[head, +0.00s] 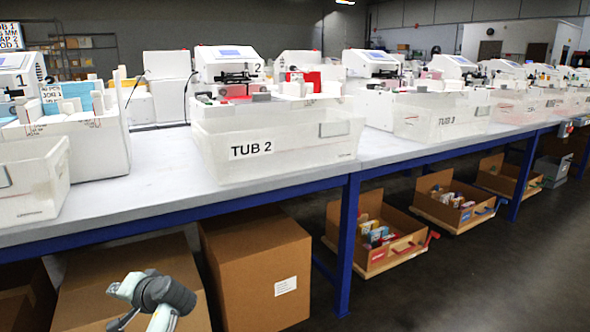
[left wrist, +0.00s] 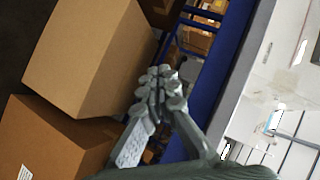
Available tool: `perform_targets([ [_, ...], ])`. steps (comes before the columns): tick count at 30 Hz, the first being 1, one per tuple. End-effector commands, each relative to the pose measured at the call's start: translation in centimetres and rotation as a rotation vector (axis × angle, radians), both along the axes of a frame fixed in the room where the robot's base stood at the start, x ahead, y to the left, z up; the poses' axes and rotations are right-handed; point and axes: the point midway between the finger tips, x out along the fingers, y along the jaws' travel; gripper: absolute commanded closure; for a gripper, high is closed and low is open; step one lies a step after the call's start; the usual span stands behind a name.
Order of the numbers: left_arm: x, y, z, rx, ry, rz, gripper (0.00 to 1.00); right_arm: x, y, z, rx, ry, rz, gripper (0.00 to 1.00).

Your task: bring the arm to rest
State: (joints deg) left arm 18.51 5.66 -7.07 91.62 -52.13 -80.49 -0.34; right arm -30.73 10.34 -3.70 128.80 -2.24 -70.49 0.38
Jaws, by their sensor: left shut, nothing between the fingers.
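My left arm (head: 153,293) shows at the bottom left of the head view, below the table's front edge and in front of the cardboard boxes. Its lower part is cut off by the picture's edge. In the left wrist view my left gripper (left wrist: 160,88) is grey, with its fingers together and nothing between them. It appears clear of the boxes and the table's blue frame. My right gripper is in neither view.
A long grey table (head: 155,165) on a blue frame (head: 347,235) carries plotters and clear tubs, one marked TUB 2 (head: 290,160). Closed cardboard boxes (head: 255,262) and open boxes of small packs (head: 350,235) stand underneath. Dark floor at the right is free.

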Motion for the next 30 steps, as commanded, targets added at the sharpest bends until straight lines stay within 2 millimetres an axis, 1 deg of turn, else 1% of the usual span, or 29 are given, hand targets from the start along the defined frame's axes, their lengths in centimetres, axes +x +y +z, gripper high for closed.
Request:
perform_targets([
  [1,-2.3,-0.6,-3.5,-0.066,0.044,-0.029,1.00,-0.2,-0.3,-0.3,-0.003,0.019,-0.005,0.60],
  [2,-3.6,-1.0,-5.4,-0.108,0.065,-0.046,1.00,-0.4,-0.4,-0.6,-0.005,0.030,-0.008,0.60],
  [3,-5.4,-1.7,-7.8,-0.165,0.092,-0.067,1.00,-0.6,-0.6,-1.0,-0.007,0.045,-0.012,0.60],
  [5,-8.4,-2.8,-11.0,-0.253,0.132,-0.096,1.00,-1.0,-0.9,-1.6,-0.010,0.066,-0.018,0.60],
  [6,-10.6,-3.6,-13.0,-0.312,0.159,-0.112,1.00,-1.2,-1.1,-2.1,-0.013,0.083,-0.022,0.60],
  [7,-12.3,-4.3,-14.5,-0.359,0.177,-0.124,1.00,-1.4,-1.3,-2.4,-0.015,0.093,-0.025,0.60],
  [8,-14.0,-5.0,-15.7,-0.405,0.196,-0.135,1.00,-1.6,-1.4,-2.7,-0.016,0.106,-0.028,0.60],
  [9,-16.4,-6.0,-17.2,-0.466,0.221,-0.146,1.00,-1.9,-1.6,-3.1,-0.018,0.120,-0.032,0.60],
  [10,-18.1,-6.8,-18.2,-0.511,0.237,-0.154,1.00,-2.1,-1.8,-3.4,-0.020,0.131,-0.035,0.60],
  [11,-19.8,-7.5,-18.9,-0.553,0.251,-0.161,1.00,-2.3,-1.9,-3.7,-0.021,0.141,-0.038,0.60],
  [12,-21.9,-8.4,-19.8,-0.607,0.270,-0.167,1.00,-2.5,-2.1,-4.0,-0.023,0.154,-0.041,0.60],
  [15,-26.3,-10.4,-21.2,-0.720,0.306,-0.178,1.00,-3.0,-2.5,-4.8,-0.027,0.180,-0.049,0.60],
  [18,-29.0,-11.8,-21.7,-0.793,0.326,-0.180,1.00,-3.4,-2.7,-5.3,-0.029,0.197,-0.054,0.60],
  [21,-30.3,-12.5,-21.9,-0.829,0.335,-0.180,1.00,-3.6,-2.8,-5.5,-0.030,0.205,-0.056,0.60],
  [30,-30.4,-12.5,-21.9,-0.831,0.336,-0.180,1.00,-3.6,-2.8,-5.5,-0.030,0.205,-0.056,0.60],
])
